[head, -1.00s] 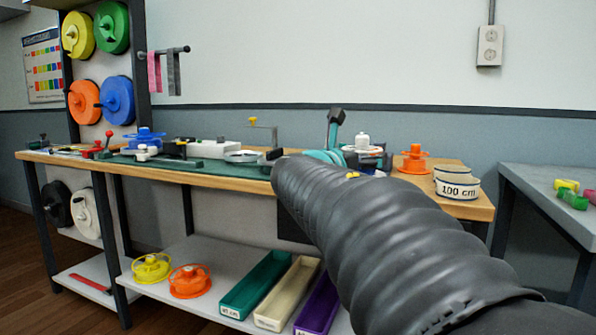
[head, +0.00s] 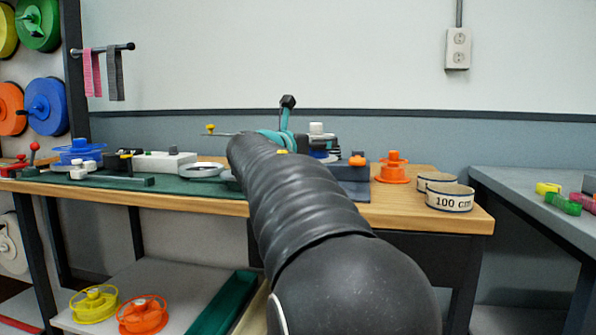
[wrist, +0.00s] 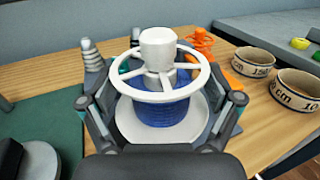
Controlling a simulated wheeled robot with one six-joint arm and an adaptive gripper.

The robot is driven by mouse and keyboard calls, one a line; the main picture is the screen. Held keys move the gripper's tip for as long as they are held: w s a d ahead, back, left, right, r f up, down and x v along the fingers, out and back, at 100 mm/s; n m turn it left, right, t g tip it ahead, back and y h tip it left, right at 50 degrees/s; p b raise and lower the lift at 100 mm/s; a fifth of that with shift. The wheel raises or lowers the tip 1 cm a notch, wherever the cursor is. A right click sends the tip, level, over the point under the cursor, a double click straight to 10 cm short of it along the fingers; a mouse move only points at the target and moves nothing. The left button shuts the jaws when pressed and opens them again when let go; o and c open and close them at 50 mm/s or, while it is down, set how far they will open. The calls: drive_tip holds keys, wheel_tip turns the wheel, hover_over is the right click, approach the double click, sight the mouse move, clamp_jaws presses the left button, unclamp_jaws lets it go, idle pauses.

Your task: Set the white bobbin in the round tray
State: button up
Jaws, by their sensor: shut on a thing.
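The white bobbin (wrist: 157,84) has a spoked top rim, a white hub and blue strap wound on it. It is upright between the fingers of my gripper (wrist: 165,103), which is shut on it. Its white knob also shows in the head view (head: 316,128), above the right part of the workbench; my arm hides much of it there. A wide white disc shows under the blue winding; I cannot tell whether it is the lower rim. Two round, white, dark-rimmed trays stand at the bench's right end. The front tray (head: 450,198) reads "100 cm"; the other tray (head: 436,180) is behind it.
Bare wood (head: 400,211) lies before the orange bobbin.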

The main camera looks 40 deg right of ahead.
drive_tip(key=w+f, duration=0.1)
drive_tip(key=w+d+f, duration=0.1)
drive_tip(key=w, duration=0.1)
drive_tip(key=w+f, duration=0.1)
drive_tip(key=shift+w+d, duration=0.3)
drive_tip(key=shift+f+b, duration=0.85)
drive_tip(key=shift+f, duration=1.15)
drive_tip(key=o, duration=0.9)
drive_tip(key=shift+o, duration=0.2)
drive_tip(key=v, duration=1.2)
